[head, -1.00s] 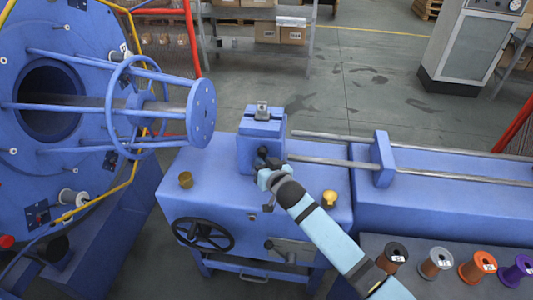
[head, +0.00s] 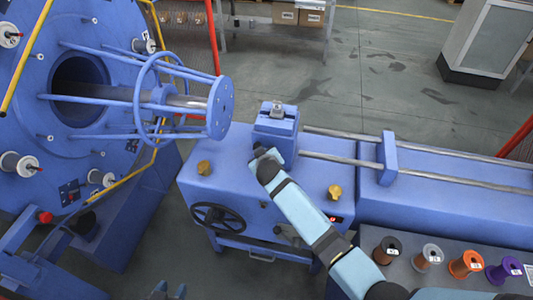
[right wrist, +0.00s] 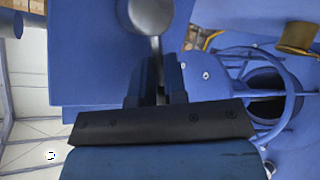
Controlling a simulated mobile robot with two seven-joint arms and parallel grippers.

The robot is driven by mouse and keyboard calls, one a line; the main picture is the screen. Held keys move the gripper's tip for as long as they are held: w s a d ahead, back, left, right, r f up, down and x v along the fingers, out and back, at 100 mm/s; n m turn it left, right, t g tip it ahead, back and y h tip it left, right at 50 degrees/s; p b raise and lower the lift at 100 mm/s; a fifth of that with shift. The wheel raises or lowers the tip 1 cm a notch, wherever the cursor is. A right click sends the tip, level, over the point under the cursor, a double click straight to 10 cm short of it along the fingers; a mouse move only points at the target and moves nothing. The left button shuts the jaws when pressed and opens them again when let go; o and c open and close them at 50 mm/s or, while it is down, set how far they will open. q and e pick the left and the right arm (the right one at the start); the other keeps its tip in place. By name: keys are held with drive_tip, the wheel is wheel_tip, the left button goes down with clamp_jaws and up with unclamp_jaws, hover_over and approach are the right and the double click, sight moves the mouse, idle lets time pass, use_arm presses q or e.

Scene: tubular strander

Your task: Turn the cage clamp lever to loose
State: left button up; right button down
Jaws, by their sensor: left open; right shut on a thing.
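A lever with a round grey knob (right wrist: 151,14) shows in the right wrist view, its stem between the fingers of my right gripper (right wrist: 161,82). The gripper is shut on it. In the head view my right gripper (head: 265,157) is at the front left of the blue block (head: 276,123) on the machine cabinet, and hides most of the lever. I cannot read the lever's setting. The blue cage (head: 150,98) with its large ring and end disc stands to the left of the block. My left gripper (head: 170,291) is open and empty at the bottom edge, partly cut off.
Two brass knobs (head: 204,168) (head: 335,191) stand on the cabinet top. A black handwheel (head: 217,215) is on its front. Rails (head: 340,159) run right from the block. Several wire spools (head: 430,256) stand at lower right.

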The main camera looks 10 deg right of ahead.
drive_tip(key=shift+w+a+r, duration=0.15)
drive_tip(key=shift+w+r, duration=0.05)
drive_tip(key=shift+r, duration=0.2)
drive_tip(key=shift+w+a+r, duration=0.15)
drive_tip(key=shift+w+r, duration=0.05)
drive_tip(key=shift+r, duration=0.2)
drive_tip(key=c, duration=1.3)
unclamp_jaws()
drive_tip(key=shift+o, duration=0.7)
drive_tip(key=shift+w+a+f, duration=0.1)
drive_tip(key=shift+a+f, duration=0.05)
drive_tip(key=shift+f, duration=0.25)
drive_tip(key=shift+s+f, duration=0.1)
drive_tip(key=shift+s, duration=0.1)
